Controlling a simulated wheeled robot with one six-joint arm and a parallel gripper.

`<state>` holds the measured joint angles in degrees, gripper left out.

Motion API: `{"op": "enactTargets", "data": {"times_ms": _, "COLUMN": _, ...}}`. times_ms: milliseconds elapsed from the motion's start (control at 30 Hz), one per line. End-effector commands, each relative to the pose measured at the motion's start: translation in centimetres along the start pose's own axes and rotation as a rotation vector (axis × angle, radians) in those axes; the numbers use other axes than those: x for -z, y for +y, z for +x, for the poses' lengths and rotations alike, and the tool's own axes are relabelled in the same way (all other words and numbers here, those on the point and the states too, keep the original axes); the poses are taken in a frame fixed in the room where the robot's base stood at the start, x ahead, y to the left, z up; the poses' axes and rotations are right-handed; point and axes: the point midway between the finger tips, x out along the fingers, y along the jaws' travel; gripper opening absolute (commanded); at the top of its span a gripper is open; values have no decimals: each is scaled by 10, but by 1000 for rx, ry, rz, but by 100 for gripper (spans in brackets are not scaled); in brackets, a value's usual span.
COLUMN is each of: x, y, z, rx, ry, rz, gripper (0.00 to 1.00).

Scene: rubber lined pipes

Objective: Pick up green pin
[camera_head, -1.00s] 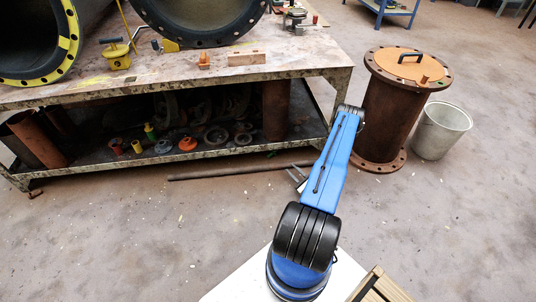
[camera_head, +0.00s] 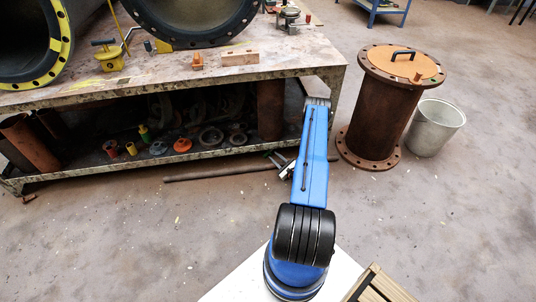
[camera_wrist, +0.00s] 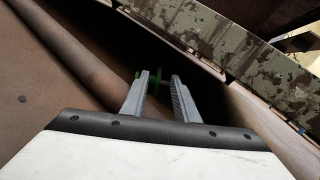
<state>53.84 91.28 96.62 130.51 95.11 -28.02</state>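A small green pin (camera_wrist: 155,80) shows in the wrist view, in dark shadow on the floor under the bench. It appears between and just beyond my fingertips, partly hidden by the left finger. My gripper (camera_wrist: 163,77) is open, and I see a gap between its two grey fingers. I cannot tell whether either finger touches the pin. In the head view my gripper (camera_head: 275,160) is low at the front edge of the bench's lower shelf, and I cannot make out the pin there.
A long rusty rod (camera_head: 220,172) lies on the floor beside my gripper; it also shows in the wrist view (camera_wrist: 70,48). The lower shelf edge (camera_wrist: 215,45) is close on the right. A rusty flanged pipe (camera_head: 375,115) and a bucket (camera_head: 435,127) stand to the right.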

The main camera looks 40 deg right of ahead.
Motion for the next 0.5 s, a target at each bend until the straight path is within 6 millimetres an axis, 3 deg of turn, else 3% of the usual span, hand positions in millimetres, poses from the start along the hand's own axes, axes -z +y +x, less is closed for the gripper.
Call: {"op": "enactTargets", "data": {"times_ms": 500, "x": -1, "y": 1, "z": 51, "rx": -1, "ry": -1, "rz": 0, "gripper": 27}}
